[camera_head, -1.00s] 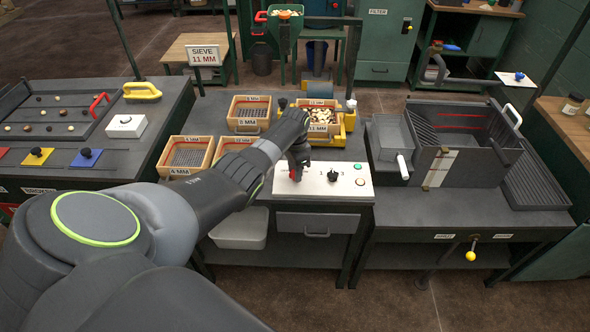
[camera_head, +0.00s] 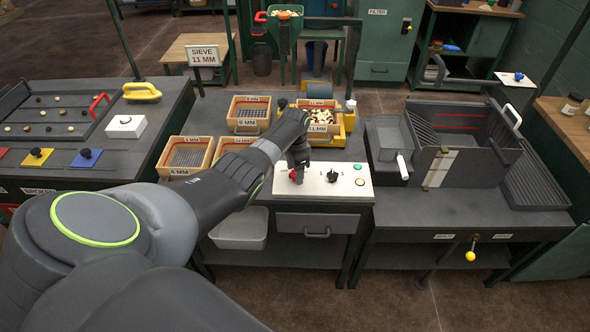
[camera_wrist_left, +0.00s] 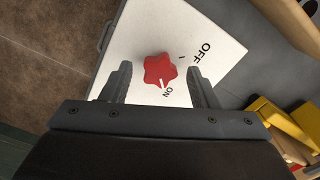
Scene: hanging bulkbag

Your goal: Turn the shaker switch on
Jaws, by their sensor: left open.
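The shaker switch is a red lobed knob (camera_wrist_left: 158,69) on a white panel (camera_head: 318,187) on the middle bench. In the left wrist view its white pointer mark faces the ON label (camera_wrist_left: 167,92), away from the OFF label (camera_wrist_left: 206,50). My left gripper (camera_wrist_left: 160,72) is open, with one finger on each side of the knob and visible gaps between. In the head view the left gripper (camera_head: 297,166) is just over the knob (camera_head: 294,175), which it partly covers. My right gripper is not in view.
The panel also carries a black knob (camera_head: 332,176), a green button (camera_head: 357,166) and an orange button (camera_head: 360,182). Behind it stand a yellow-framed shaker with a wooden sieve (camera_head: 322,131) and several labelled sieve boxes. A grey slatted unit (camera_head: 471,165) is at the right.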

